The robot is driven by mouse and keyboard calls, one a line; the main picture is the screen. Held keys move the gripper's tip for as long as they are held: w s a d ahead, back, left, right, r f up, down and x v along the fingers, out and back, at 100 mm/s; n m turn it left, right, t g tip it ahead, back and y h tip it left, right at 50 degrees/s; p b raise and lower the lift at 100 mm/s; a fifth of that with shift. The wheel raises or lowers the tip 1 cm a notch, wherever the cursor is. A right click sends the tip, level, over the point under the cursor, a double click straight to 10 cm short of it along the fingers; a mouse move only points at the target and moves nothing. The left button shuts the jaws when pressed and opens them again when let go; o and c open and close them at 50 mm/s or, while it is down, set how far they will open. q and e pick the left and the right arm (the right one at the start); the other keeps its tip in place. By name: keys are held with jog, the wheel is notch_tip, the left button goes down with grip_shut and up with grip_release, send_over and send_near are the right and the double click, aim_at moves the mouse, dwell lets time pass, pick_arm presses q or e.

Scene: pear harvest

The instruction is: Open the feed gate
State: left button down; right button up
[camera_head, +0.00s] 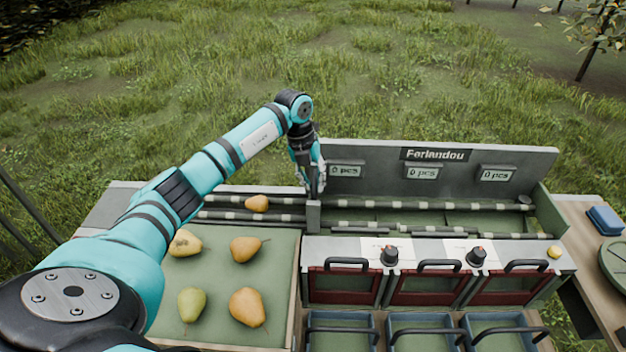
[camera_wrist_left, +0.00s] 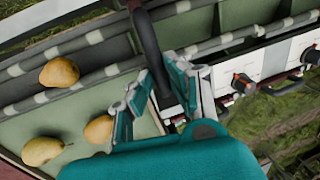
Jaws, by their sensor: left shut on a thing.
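The feed gate (camera_head: 313,216) is a narrow grey upright plate at the left end of the sorter, where the roller lane from the pear tray meets it. My left gripper (camera_head: 317,183) points down at its top and is shut on it. In the left wrist view, a dark upright bar of the gate (camera_wrist_left: 147,42) runs between the fingers of my left gripper (camera_wrist_left: 158,88). The fingers partly cover the gate, and I cannot tell how far it is raised. My right gripper is not in view.
One pear (camera_head: 257,203) lies on the rollers left of the gate. Several pears lie in the green tray (camera_head: 215,325). The sorter's back panel (camera_head: 385,158) with displays stands right of my gripper. Red-framed doors, knobs and blue bins (camera_head: 342,318) are in front.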

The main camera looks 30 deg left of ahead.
pick_arm(q)
notch_tip(320, 180, up, 8)
jog(key=p, duration=0.3)
jog(key=shift+f+p, duration=0.1)
jog(key=shift+p, duration=0.2)
jog(key=shift+f, duration=0.1)
jog(key=c, duration=1.3)
grip_release()
jog(key=shift+f, duration=0.1)
jog(key=r, duration=0.4)
jog(key=a+r, duration=0.1)
jog(key=r, duration=0.3)
jog(key=s+a+r, duration=0.1)
jog(key=r, duration=0.2)
jog(key=shift+s+r, duration=0.1)
jog(key=shift+r, duration=0.3)
